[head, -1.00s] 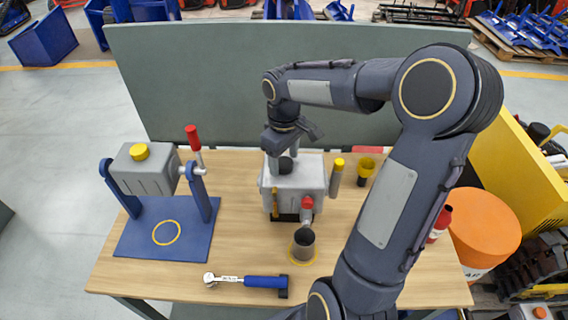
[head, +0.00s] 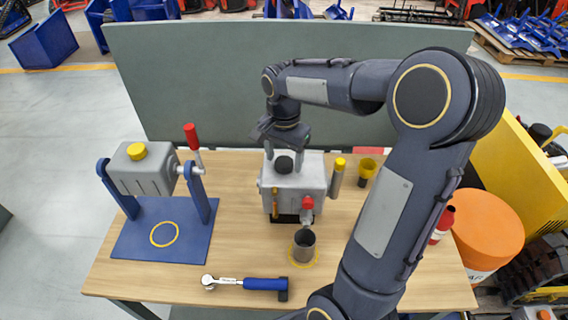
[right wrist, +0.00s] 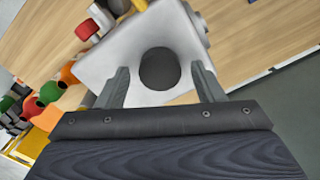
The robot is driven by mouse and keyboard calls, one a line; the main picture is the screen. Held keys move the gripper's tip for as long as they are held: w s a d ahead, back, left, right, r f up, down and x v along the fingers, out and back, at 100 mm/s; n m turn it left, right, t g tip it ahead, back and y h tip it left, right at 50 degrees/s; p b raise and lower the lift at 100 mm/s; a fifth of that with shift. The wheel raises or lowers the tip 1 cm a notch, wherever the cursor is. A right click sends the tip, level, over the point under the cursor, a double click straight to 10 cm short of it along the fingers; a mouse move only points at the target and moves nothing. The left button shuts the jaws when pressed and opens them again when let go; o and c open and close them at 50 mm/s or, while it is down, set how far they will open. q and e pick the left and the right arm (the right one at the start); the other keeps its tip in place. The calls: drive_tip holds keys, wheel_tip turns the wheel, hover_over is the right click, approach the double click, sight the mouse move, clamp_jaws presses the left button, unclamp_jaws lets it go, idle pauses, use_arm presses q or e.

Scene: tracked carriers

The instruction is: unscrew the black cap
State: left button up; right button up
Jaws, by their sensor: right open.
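The black cap (head: 284,165) sits on top of the light grey box-shaped carrier (head: 306,183) in the middle of the table. In the right wrist view the round black cap (right wrist: 160,69) lies between and just beyond the fingertips of my right gripper (right wrist: 163,80). My right gripper (head: 285,150) is open, pointing down above the cap, with one finger on each side and no visible contact. My left gripper is not in view.
A red-knobbed spout (head: 307,204) on the carrier's front stands over a grey cup (head: 304,246). A blue-handled wrench (head: 250,283) lies at the front. A grey tank with a yellow cap (head: 136,151) hangs in a blue stand at left. A green-grey panel (head: 230,80) stands behind.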

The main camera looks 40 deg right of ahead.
drive_tip(key=m, duration=0.3)
drive_tip(key=shift+m, duration=0.3)
drive_tip(key=m, duration=0.8)
drive_tip(key=shift+m+p, duration=0.3)
drive_tip(key=shift+p, duration=0.1)
drive_tip(key=shift+r, duration=0.1)
drive_tip(key=shift+c, duration=0.3)
drive_tip(key=c, duration=0.8)
drive_tip(key=n+p, duration=0.1)
drive_tip(key=n, duration=0.8)
drive_tip(key=shift+n, duration=0.4)
